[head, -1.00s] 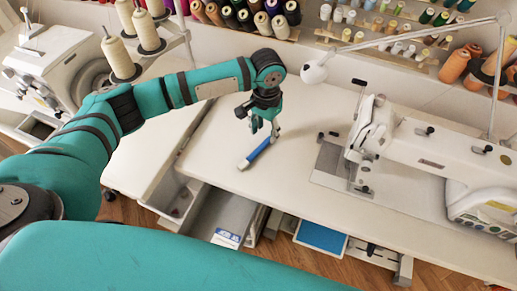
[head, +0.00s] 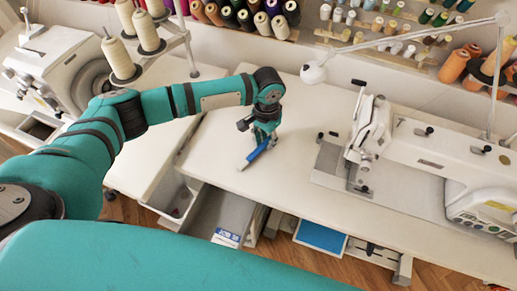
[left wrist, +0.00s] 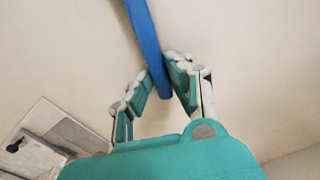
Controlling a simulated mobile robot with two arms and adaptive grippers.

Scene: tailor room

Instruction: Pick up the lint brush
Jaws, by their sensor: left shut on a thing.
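The lint brush (head: 254,155) has a blue handle and a pale end, and it lies on the white sewing table (head: 215,140) with the pale end toward the front left. My left gripper (head: 265,143) is over the far end of the blue handle, shut on it. In the left wrist view, the blue handle (left wrist: 147,38) runs down between the two fingers of the left gripper (left wrist: 160,82). The pale end is outside that view. I cannot tell whether the brush is clear of the table. My right gripper is not in view.
A sewing machine (head: 430,150) stands to the right, with a white lamp (head: 314,73) behind the gripper. Thread cones (head: 148,32) stand at the left, and spool racks line the back. An open drawer (head: 215,215) is below the table front. Table space around the brush is clear.

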